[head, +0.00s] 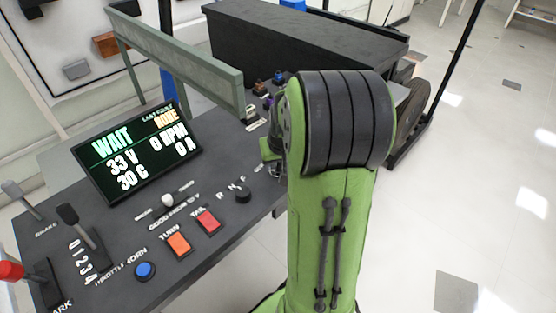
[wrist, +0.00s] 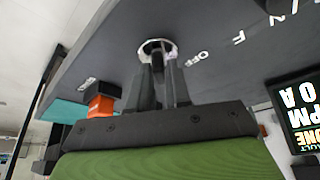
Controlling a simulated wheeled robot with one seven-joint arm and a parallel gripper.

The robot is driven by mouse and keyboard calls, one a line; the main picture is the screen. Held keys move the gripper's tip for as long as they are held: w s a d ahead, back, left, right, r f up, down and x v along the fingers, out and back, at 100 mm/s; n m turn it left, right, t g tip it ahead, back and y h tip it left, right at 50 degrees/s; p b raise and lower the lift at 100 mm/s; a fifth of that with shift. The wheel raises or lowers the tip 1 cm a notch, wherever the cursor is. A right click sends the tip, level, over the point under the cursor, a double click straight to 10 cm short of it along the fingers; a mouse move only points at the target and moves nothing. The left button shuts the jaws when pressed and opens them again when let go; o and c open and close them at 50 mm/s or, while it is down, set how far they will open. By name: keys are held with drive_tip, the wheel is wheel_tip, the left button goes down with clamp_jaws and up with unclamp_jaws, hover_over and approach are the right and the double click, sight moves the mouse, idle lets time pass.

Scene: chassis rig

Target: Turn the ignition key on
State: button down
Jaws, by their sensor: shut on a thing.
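In the wrist view the ignition lock (wrist: 150,45) is a round silver ring in the dark panel, with a white "OFF" label beside it. My gripper (wrist: 160,75) is right at the lock, its two dark fingers shut on the ignition key (wrist: 157,62). The key shows only as a small dark piece between the fingers, and its turn angle cannot be told. In the head view my green arm hides the lock, the key and the fingertips. The display (head: 138,153) reads WAIT, 33 V, 30 C, 0 RPM, 0 A, last fault NONE.
The panel holds a black R-N-F knob (head: 243,194), a red switch (head: 208,222), an orange switch (head: 178,244), a blue horn button (head: 145,271) and levers at the left. A grey-green beam (head: 185,68) and a large black box (head: 300,45) stand behind.

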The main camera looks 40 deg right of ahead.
drive_tip(key=c, duration=1.1)
unclamp_jaws()
drive_tip(key=shift+c, duration=0.2)
drive_tip(key=p+v, duration=0.5)
drive_tip(key=v, duration=1)
drive_tip(key=shift+r+p, duration=0.35)
drive_tip(key=shift+p, duration=0.05)
drive_tip(key=shift+s+a, duration=0.1)
drive_tip(key=shift+a, duration=0.05)
drive_tip(key=s+a+r+n+y+p, duration=0.1)
drive_tip(key=s+a+r+n+p, duration=0.2)
drive_tip(key=a, duration=0.7)
drive_tip(key=s+a+r+n+t+y+p, duration=0.1)
drive_tip(key=s+a+r+n+p, duration=0.1)
drive_tip(key=s+a+r+p, duration=0.4)
drive_tip(key=s+a+r, duration=0.1)
drive_tip(key=a+r, duration=0.1)
drive_tip(key=a, duration=0.2)
drive_tip(key=shift+n+t, duration=0.3)
drive_tip(key=shift+n, duration=0.1)
